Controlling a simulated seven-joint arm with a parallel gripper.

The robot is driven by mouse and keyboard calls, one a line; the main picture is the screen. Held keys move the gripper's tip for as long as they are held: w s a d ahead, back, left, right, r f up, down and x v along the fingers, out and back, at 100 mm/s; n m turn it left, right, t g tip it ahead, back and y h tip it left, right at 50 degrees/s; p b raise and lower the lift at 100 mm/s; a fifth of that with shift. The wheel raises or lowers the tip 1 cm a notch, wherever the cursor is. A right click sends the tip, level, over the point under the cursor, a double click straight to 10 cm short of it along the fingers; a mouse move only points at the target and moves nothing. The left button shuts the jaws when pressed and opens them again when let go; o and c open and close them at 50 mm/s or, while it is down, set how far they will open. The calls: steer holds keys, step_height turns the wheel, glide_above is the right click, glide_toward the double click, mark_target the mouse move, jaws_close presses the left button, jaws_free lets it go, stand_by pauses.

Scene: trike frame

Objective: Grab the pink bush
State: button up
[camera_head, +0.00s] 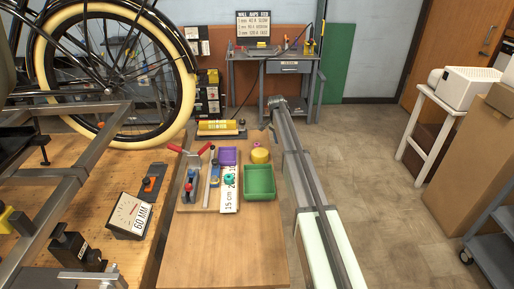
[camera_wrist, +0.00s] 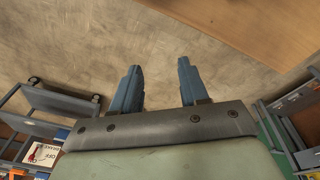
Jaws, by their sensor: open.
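A small pinkish-red spot (camera_head: 188,187) shows among the small parts on the left of the wooden board (camera_head: 187,207), too small to identify. A teal ring (camera_head: 228,181) lies on the white "15 cm" strip (camera_head: 229,199), and a blue part (camera_head: 214,172) is just left of it. In the wrist view my gripper (camera_wrist: 157,66) is open, with two blue fingers apart and nothing between them. It hangs over bare floor, away from the board. In the head view my arm stretches past the right side of the bench.
A green tray (camera_head: 259,182), a purple tray (camera_head: 228,156) and a yellow cylinder (camera_head: 260,156) are on the bench (camera_head: 222,250). A bicycle wheel (camera_head: 115,145) and metal frame rise at left.

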steer(key=w+a+r+y, duration=0.2)
steer(key=w+a+r, duration=0.1)
steer(key=a+r, duration=0.8)
glide_above(257, 146)
steer(key=w, duration=0.2)
steer(key=shift+m, duration=0.3)
step_height(257, 146, down, 8)
steer(key=shift+s+a+f, duration=0.1)
steer(key=shift+s+f, duration=0.15)
steer(key=shift+f, duration=2.5)
steer(key=c, duration=0.8)
